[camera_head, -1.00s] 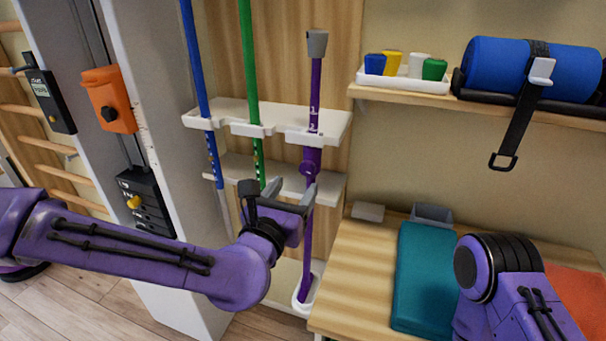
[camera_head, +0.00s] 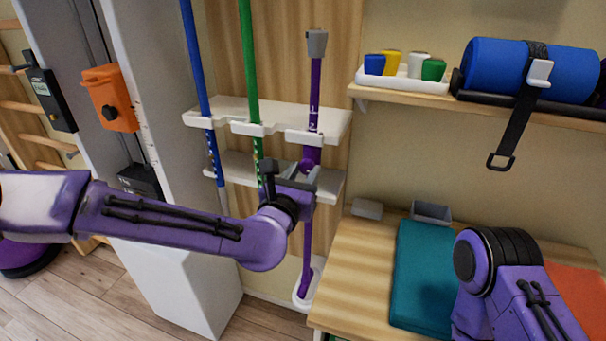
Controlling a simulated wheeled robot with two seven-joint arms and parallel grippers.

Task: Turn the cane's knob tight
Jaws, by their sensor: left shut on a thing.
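The purple cane (camera_head: 315,90) with a grey top stands upright in the rack, in front of the wooden panel. Its foot rests in a white base tray (camera_head: 301,297). The cane's knob (camera_head: 307,164) is a small purple part just below the upper rack shelf, now mostly hidden by my gripper. My left gripper (camera_head: 312,176) is at the knob's height, with its fingers shut on the knob. The exact contact is partly hidden by the gripper body. My right arm shows at the lower right, but its gripper is out of view.
A blue pole (camera_head: 197,60) and a green pole (camera_head: 249,60) stand in the rack left of the cane. The white upper shelf (camera_head: 335,121) is close above my gripper. A wooden table (camera_head: 357,262) with a teal mat (camera_head: 420,275) is at the right.

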